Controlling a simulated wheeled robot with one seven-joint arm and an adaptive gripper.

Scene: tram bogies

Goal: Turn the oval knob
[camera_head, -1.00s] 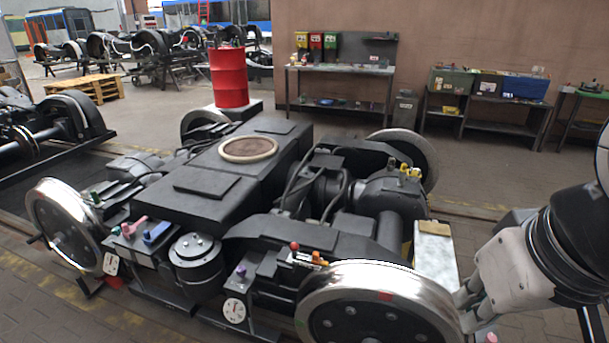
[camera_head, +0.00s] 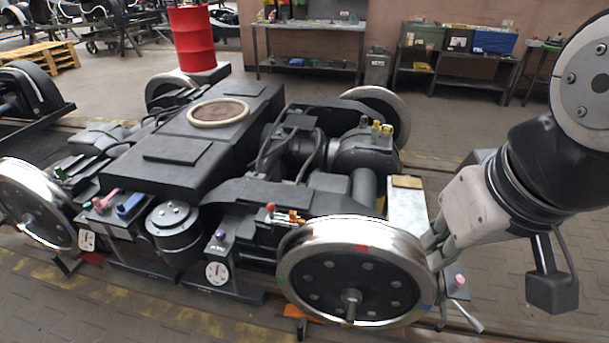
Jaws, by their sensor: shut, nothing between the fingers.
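My gripper (camera_head: 434,252) is at the right, beside the right rim of the near wheel. It is shut and holds nothing; its tips are small and partly lost against the wheel. Several small coloured controls sit on the bogie, and I cannot tell for certain which is the oval knob. A pink knob (camera_head: 459,281) stands on a small box just below and right of my gripper, apart from it. A purple knob (camera_head: 220,234) stands above a white dial (camera_head: 217,273) at the front. A pink handle (camera_head: 105,200) and a blue handle (camera_head: 130,205) lie to the left.
The near steel-rimmed wheel (camera_head: 356,272) stands close to my gripper on its left. A metal lever (camera_head: 467,318) projects below the pink knob. A pale box (camera_head: 407,206) stands behind the gripper. A red drum (camera_head: 192,38) stands at the back; the floor at right is open.

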